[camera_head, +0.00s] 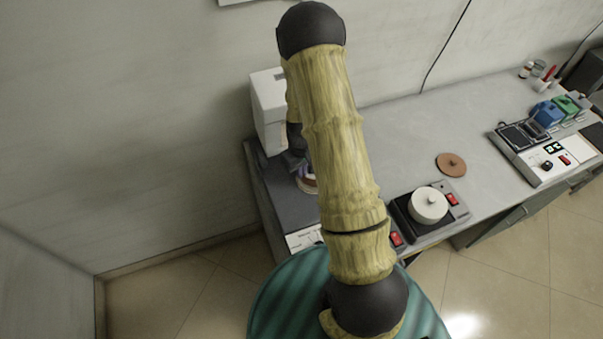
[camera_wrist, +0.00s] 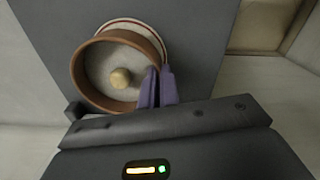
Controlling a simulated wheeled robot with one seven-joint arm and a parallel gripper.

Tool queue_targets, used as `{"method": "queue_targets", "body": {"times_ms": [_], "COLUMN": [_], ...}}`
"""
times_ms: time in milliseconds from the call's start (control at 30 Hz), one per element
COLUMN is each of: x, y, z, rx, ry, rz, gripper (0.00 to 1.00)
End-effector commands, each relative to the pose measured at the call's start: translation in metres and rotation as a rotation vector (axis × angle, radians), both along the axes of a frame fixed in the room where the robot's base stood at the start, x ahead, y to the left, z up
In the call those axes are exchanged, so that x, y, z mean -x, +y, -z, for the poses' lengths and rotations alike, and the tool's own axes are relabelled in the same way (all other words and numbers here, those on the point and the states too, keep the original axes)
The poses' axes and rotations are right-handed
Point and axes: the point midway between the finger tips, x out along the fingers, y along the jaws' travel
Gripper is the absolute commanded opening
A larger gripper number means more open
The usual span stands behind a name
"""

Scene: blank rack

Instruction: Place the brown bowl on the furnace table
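The brown bowl (camera_wrist: 76,72) shows in the wrist view with its brown rim towards the camera. Its inside is pale, with a small tan round lump in the middle. My gripper (camera_wrist: 160,74) has its two purple fingers close together at the bowl's right rim, one inside the wall and one outside, pinching it. A white, red-edged round thing (camera_wrist: 150,28) shows behind the bowl. In the head view my arm hides most of the bowl and gripper. The dark grey tabletop (camera_head: 268,183) lies around them; whether the bowl touches it I cannot tell.
A white box-shaped unit (camera_head: 268,105) stands at the back of the dark tabletop. To the right, a lighter bench (camera_head: 420,128) carries a hotplate with a white lidded pot (camera_head: 428,205), a brown disc (camera_head: 451,164) and a console (camera_head: 540,150). The bench's middle is clear.

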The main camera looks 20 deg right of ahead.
Motion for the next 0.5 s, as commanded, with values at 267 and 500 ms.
{"method": "queue_targets", "body": {"times_ms": [267, 500], "x": [0.000, 0.000], "y": [0.000, 0.000], "z": [0.024, 0.024], "rx": [0.000, 0.000], "ry": [-0.001, -0.001], "rz": [0.000, 0.000], "gripper": [0.00, 0.00]}}
